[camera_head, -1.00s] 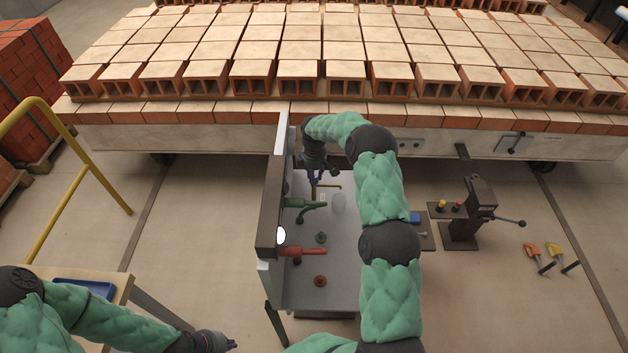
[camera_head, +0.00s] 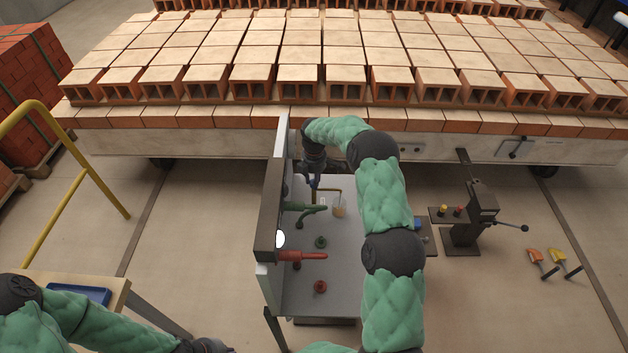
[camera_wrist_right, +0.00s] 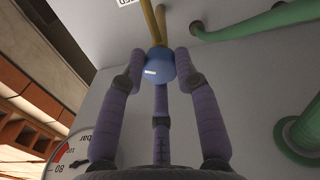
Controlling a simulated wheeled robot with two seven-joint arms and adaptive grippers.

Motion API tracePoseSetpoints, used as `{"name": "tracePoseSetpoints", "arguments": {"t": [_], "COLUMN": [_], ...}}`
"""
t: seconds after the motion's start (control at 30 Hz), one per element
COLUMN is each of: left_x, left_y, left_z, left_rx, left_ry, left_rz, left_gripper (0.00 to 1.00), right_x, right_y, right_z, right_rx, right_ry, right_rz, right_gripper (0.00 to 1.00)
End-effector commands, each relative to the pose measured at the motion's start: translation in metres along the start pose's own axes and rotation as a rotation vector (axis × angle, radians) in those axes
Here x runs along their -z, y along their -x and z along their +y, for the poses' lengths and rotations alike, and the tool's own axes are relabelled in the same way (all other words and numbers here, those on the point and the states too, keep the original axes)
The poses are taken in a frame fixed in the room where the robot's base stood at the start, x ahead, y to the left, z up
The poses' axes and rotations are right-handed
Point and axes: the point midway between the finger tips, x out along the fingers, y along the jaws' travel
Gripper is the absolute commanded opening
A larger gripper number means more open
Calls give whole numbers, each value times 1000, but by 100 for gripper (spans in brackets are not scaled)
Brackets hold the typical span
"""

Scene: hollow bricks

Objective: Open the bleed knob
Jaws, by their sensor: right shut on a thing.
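The bleed knob (camera_wrist_right: 160,68) is a round blue knob with a small white mark, at the end of a yellow pipe (camera_wrist_right: 160,22) in the right wrist view. My right gripper (camera_wrist_right: 161,66) has its three purple fingers closed around the knob. In the head view the right gripper (camera_head: 315,183) is at the far end of the grey panel, and the knob is largely hidden by the fingers. A small clear cup (camera_head: 339,206) with a tan tint in its lower part stands beside the pipe. My left gripper is mostly cut off at the bottom edge.
Green pipes (camera_head: 304,207) and a red handle (camera_head: 303,256) stick out near my right arm. A gauge (camera_wrist_right: 75,155) shows in the wrist view. A brick-loaded kiln car (camera_head: 240,138) stands behind. A lever stand (camera_head: 480,205) is at right.

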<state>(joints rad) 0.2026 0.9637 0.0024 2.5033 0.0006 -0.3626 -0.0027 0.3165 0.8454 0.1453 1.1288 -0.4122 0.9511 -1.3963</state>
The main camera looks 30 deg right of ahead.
Motion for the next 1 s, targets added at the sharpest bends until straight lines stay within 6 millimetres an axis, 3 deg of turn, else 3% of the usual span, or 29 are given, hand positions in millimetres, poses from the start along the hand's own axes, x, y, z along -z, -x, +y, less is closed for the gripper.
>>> {"name": "tracePoseSetpoints", "arguments": {"t": [0.23,0.27,0.33,0.73,1.0], "left_x": [0,0,0,0,0], "left_y": [0,0,0,0,0], "left_z": [0,0,0,0,0], "left_rx": [0,0,0,0,0], "left_ry": [0,0,0,0,0], "left_rz": [0,0,0,0,0], "left_gripper": [0,0,0,0,0], "right_x": [0,0,0,0,0], "right_y": [-1,-1,-1,4,45], "right_z": [0,0,0,0,1], "right_rx": [1,1,1,-1,-5], "right_ry": [-1,-1,-1,-2,-3], "right_rz": [0,0,0,0,1], "right_gripper": [0,38,56,56,56]}}
